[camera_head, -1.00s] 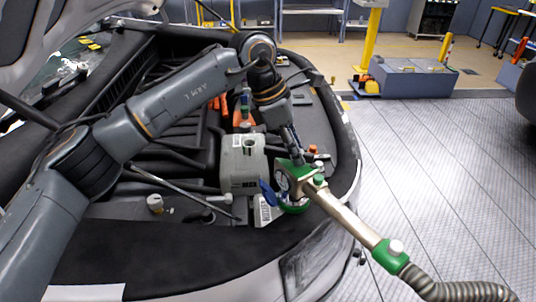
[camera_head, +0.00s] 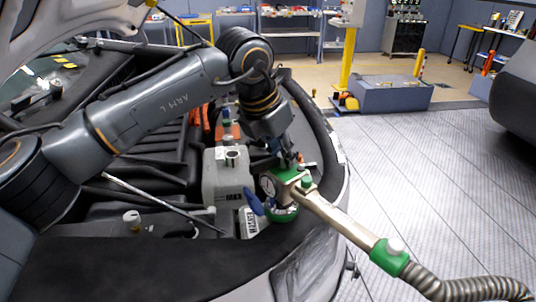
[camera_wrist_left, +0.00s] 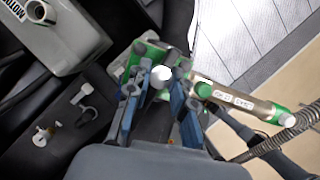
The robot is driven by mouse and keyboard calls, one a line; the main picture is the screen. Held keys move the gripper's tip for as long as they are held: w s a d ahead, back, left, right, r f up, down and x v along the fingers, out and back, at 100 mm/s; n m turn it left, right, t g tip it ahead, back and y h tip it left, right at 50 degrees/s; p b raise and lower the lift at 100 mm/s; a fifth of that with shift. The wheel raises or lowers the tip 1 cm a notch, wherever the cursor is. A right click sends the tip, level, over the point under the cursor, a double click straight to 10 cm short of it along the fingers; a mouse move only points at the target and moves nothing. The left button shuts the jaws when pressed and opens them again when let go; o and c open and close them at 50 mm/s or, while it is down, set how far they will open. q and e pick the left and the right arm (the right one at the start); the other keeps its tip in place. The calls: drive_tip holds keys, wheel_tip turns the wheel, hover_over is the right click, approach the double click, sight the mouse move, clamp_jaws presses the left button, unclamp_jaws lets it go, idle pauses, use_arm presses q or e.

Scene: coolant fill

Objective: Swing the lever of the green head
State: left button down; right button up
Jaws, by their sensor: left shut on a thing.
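The green head (camera_head: 288,176) sits at the front edge of the engine bay, with a round gauge on its side and a green ring below. A metal tube with a green collar runs from the head down to the right. My left gripper (camera_head: 290,162) reaches down onto the top of the head. In the left wrist view its blue-padded fingers (camera_wrist_left: 160,98) are shut on the green head, one on each side of its top. The lever is not clearly visible there. My right gripper is not in view.
A grey tank (camera_head: 225,180) stands just left of the head. A grey ribbed hose (camera_head: 450,288) hangs from the tube at lower right. A thin rod (camera_head: 160,195) crosses the bay at left. The floor (camera_head: 430,190) to the right is clear.

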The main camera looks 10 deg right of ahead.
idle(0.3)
use_arm(q)
drive_tip(key=c, duration=1.1)
unclamp_jaws()
drive_tip(key=shift+c, duration=0.2)
drive_tip(key=shift+r, duration=0.1)
drive_tip(key=v, duration=1.2)
drive_tip(key=shift+d, duration=0.1)
